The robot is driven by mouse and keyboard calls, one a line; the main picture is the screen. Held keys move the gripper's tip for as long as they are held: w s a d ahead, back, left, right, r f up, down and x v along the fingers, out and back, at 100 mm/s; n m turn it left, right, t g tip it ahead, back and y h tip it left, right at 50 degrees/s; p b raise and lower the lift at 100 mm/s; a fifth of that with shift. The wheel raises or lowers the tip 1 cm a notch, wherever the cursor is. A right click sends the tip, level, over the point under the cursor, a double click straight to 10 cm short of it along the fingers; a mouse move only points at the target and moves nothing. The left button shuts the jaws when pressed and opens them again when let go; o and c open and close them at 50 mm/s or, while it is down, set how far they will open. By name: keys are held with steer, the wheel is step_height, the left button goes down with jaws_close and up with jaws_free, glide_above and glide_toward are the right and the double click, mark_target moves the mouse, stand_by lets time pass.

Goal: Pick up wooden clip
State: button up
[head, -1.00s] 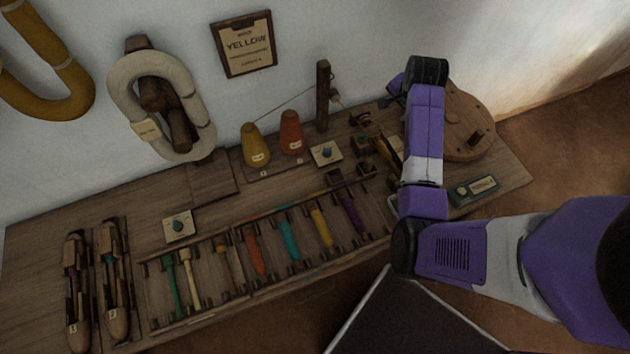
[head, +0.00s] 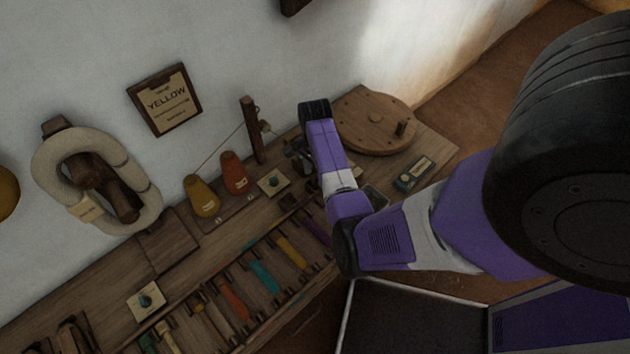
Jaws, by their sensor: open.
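I cannot single out the wooden clip with certainty. Small dark wooden pieces (head: 291,146) lie on the bench between the upright post and my forearm, too small and dark to tell apart. My forearm reaches over the bench's right part, with its black wrist joint near the round wooden disc. The forearm also covers part of the bench beside the small wooden pieces.
The wooden bench (head: 75,296) runs along the wall. It carries a yellow cone (head: 203,198), an orange cone (head: 234,175), an upright post (head: 252,132), a rack of coloured bobbins (head: 262,277), a round wooden disc (head: 373,123) and a labelled box (head: 415,174). A YELLOW sign (head: 166,98) hangs above.

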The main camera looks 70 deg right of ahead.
steer(key=shift+f, duration=0.95)
jaws_close()
